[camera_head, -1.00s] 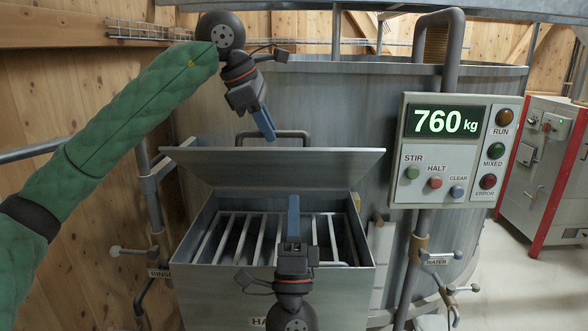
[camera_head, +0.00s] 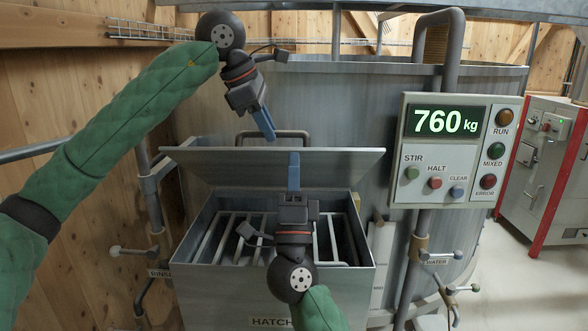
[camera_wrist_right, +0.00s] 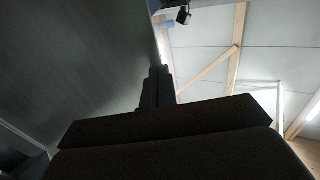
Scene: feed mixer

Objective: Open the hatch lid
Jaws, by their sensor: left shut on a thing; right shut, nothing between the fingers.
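The metal hatch lid (camera_head: 220,168) is raised and leans back behind the hatch box (camera_head: 330,295), whose opening with its bar grate (camera_head: 225,238) is uncovered. The lid's handle (camera_head: 290,133) shows above its top edge. My left gripper (camera_head: 267,132) is shut on the handle, its fingertips pointing down. My right gripper (camera_head: 294,160) is shut and empty, fingers pointing up in front of the lid's inner face; I cannot tell if it touches. In the right wrist view the shut fingers (camera_wrist_right: 157,88) stand beside the lid's dark surface (camera_wrist_right: 75,60).
The large mixer tank (camera_head: 340,100) stands behind the lid. A control panel (camera_head: 455,150) reading 760 kg is to the right, above pipes and a water valve (camera_head: 440,258). A grey and red cabinet (camera_head: 535,170) stands farther right. A wooden wall is at left.

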